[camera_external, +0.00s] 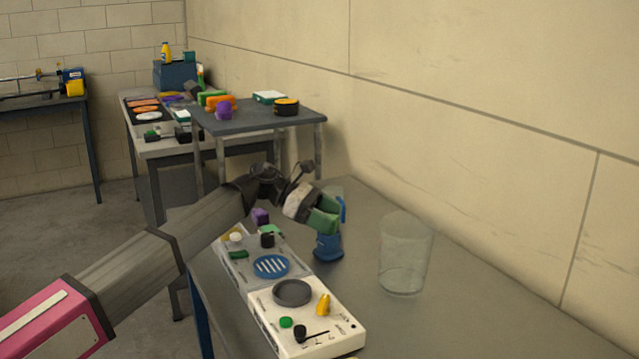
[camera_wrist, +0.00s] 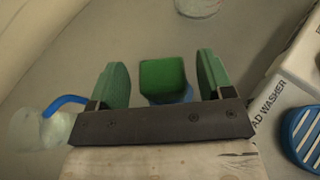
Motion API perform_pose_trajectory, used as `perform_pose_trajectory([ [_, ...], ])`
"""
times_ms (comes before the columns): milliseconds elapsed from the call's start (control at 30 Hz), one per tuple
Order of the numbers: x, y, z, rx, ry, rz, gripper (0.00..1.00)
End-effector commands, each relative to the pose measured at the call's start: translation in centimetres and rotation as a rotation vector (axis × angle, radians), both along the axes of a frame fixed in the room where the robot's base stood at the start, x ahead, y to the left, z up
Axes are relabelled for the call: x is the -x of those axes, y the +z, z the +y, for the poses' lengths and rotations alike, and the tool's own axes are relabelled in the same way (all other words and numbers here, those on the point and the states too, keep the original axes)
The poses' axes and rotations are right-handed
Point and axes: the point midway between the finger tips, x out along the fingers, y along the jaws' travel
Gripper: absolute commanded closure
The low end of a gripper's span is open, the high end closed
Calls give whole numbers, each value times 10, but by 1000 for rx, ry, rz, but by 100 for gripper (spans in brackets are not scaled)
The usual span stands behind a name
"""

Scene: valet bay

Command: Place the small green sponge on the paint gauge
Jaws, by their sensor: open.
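A small green block, which looks like the sponge (camera_wrist: 163,76), sits on a blue support (camera_external: 328,248) on the grey table. My gripper (camera_external: 323,221) is open, with its green fingers on either side of the block and gaps showing in the wrist view (camera_wrist: 162,64). In the external view the block cannot be told apart from the fingers. No label reading paint gauge is legible. A white device (camera_external: 318,336) with a dark round dish (camera_external: 292,292) stands at the table's front left and may be the gauge.
A grey unit with a blue striped disc (camera_external: 271,266) lies behind the white device. A clear glass (camera_external: 404,256) stands right of the blue support. A clear vessel with a blue handle (camera_wrist: 66,102) is close left in the wrist view. The table's right side is bare.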

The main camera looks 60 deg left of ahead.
Motion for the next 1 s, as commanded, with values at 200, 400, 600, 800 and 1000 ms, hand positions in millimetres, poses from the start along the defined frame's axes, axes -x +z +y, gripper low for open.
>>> perform_pose_trajectory([
  [200, 29, 16, 28, -1, 2, -1, 26],
  [400, 53, 31, 52, -1, 1, -1, 26],
  [600, 67, 39, 67, 0, 1, 0, 26],
  [800, 71, 42, 71, 0, -1, 0, 26],
  [1000, 71, 42, 71, 0, -1, 0, 26],
])
